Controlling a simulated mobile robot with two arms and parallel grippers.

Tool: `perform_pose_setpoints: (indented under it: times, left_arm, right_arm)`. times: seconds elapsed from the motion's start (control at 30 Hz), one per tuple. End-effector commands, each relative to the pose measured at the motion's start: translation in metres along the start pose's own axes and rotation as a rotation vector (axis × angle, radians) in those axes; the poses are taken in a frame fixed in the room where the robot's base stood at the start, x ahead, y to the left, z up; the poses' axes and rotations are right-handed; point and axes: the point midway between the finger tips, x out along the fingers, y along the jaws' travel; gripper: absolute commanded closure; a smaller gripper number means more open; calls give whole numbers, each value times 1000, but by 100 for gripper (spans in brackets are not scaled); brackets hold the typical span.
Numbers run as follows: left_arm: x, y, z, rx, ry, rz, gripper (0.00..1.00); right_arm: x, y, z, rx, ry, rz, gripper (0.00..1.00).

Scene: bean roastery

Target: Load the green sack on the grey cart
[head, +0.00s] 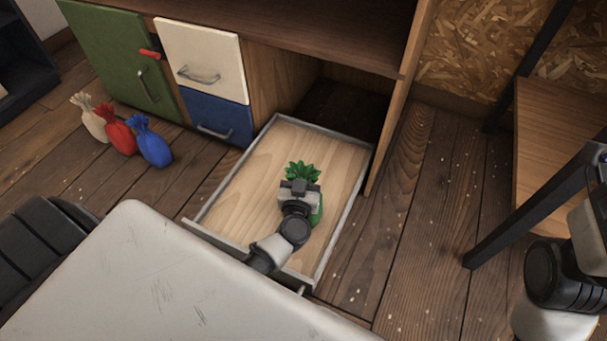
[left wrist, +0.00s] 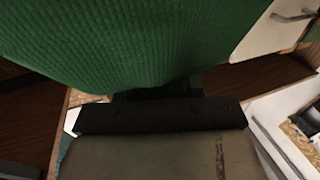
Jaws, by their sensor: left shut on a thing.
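The green sack (head: 317,207) has a leafy gathered top and is inside the open drawer (head: 240,195), towards its near right part. My left gripper (head: 299,187) is shut on the green sack, just below its gathered top, and covers much of it from above. I cannot tell whether the sack touches the drawer floor. In the left wrist view the green sack's ribbed cloth (left wrist: 130,40) fills the upper part, close to the gripper. I cannot make out a grey cart for certain.
A cabinet with a green door (head: 115,55), a cream drawer front (head: 203,50) and a blue one (head: 215,115) stands behind. A dark-legged wooden shelf (head: 550,150) is at right.

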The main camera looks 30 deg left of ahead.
Motion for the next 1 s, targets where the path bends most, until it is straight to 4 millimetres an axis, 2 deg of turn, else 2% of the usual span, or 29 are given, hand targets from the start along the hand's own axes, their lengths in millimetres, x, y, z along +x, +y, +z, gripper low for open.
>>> perform_pose_setpoints:
  times: [0.07,0.1,0.27,0.57,0.67,0.73,1.0]
  left_arm:
    - [1,0,0,0,5,-1,100]
    - [0,0,3,1,-1,-1,60]
    - [0,0,3,0,-1,-1,38]
    - [0,0,-1,-1,0,0,38]
    - [-11,0,-2,1,-5,-1,38]
    - [-23,0,-3,1,-6,0,38]
    - [-65,0,-2,1,-4,0,38]
  right_arm:
    - [0,0,0,0,1,-1,58]
    - [0,0,0,0,2,-1,58]
    - [0,0,0,0,1,-1,58]
    - [2,0,0,0,2,-1,58]
    - [6,1,0,1,3,1,58]
    - [-2,1,2,4,-36,12,58]
    - [-12,2,2,11,-86,33,58]
